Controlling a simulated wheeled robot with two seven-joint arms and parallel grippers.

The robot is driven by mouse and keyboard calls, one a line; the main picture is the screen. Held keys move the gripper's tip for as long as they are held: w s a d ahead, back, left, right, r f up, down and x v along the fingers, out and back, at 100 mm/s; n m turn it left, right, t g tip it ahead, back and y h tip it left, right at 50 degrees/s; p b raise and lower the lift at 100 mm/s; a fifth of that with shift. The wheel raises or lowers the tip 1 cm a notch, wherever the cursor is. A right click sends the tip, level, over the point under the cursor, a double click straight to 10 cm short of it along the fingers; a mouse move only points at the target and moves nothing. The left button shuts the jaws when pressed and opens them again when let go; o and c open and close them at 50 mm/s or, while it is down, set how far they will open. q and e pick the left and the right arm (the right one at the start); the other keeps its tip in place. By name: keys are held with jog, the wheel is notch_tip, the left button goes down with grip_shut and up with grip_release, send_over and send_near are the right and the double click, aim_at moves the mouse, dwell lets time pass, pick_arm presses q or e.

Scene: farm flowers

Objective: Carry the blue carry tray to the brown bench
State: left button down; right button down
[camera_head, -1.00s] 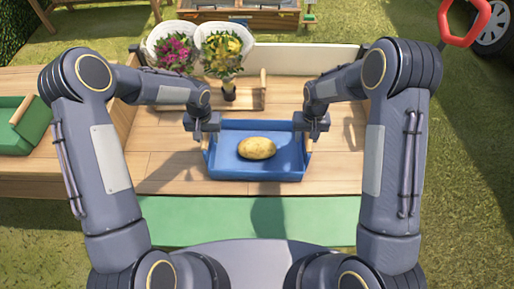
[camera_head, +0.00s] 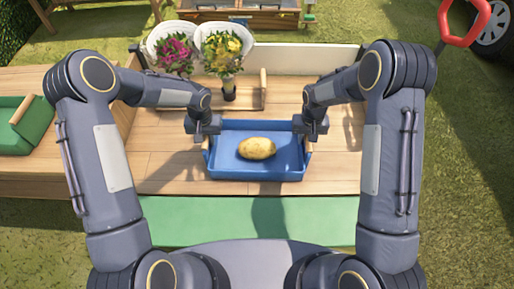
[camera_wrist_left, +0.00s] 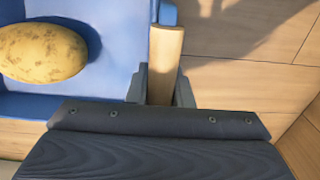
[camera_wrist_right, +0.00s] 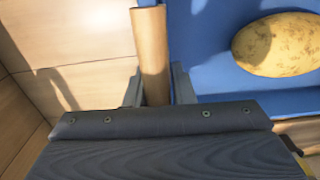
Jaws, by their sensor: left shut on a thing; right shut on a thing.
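The blue carry tray (camera_head: 225,170) is in the middle of the head view, on or just above a light wooden bench top (camera_head: 170,170); I cannot tell which. A potato (camera_head: 257,148) lies in it. My left gripper (camera_head: 207,138) is shut on the tray's left wooden handle, which shows between the fingers in the left wrist view (camera_wrist_left: 165,60). My right gripper (camera_head: 309,138) is shut on the right wooden handle, seen between the fingers in the right wrist view (camera_wrist_right: 151,55). The tray looks level. The brown bench of the task cannot be told for sure.
A wooden tray (camera_head: 262,92) and wrapped bouquets, one pink (camera_head: 174,53) and one yellow (camera_head: 222,52), stand behind the blue tray. A green tray (camera_head: 22,127) is at the left. A wooden planter-like bench (camera_head: 262,20) stands far back on grass. A red ring (camera_head: 464,22) is at upper right.

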pick_arm(q)
jog(key=shift+r, duration=0.2)
pick_arm(e)
jog(key=shift+d+r, duration=0.15)
